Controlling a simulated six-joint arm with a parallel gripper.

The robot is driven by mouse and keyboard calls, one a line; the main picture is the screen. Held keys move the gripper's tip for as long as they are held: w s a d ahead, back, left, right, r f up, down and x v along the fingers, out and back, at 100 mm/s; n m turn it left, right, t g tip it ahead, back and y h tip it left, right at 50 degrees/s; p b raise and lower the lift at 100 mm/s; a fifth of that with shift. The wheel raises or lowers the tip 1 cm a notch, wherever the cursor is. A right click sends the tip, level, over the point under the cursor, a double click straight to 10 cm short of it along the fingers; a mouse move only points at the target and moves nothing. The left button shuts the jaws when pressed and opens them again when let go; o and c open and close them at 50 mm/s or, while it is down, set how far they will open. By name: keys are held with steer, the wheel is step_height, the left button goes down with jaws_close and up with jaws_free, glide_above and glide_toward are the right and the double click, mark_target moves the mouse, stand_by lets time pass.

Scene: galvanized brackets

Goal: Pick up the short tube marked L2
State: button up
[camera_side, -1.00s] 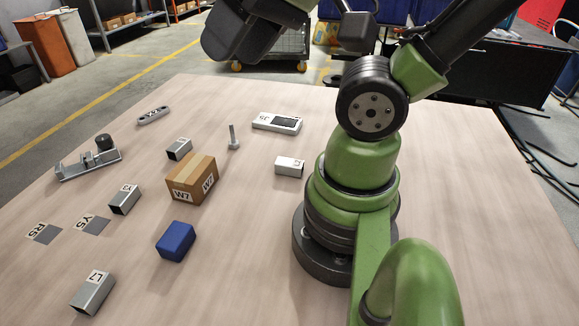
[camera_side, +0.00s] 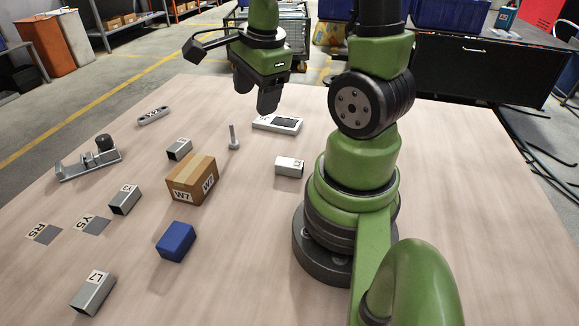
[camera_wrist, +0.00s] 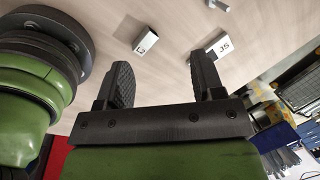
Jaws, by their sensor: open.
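The short tube that appears to be marked L2 (camera_side: 289,167) is a silver square tube with a white label. It lies on the table just left of my base in the side view. In the wrist view the tube (camera_wrist: 146,42) shows beyond the fingers, between them in the picture, with its label facing the camera. My gripper (camera_side: 256,95) is open and empty, raised above the far part of the table. Its two dark fingers (camera_wrist: 162,75) stand apart in the wrist view, well clear of the tube.
A W7 carton (camera_side: 190,180), blue block (camera_side: 176,241), L7 tube (camera_side: 93,293) and a metal fixture (camera_side: 88,163) lie further left. The front middle is clear.

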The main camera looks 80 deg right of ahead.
steer(key=s+d+f+m, duration=0.1)
steer(key=f+m, duration=0.2)
steer(key=s+d+f+m+g, duration=0.1)
steer(key=s+d+f+m, duration=0.1)
steer(key=m, duration=0.2)
steer(key=s+d+f+m+g+y, duration=0.1)
steer(key=f+m, duration=0.2)
steer(key=shift+s+d+f+m, duration=0.2)
steer(key=shift+s+f+m, duration=0.1)
steer(key=shift+m, duration=0.1)
glide_above(288, 162)
steer(key=f, duration=0.4)
steer(key=shift+s+a+f, duration=0.15)
steer(key=shift+s+a, duration=0.05)
steer(key=shift+w+d+f, duration=0.15)
steer(key=shift+f, duration=1.25)
steer(key=shift+w+d+f, duration=0.1)
steer(key=shift+f, duration=1.3)
steer(key=c, duration=1)
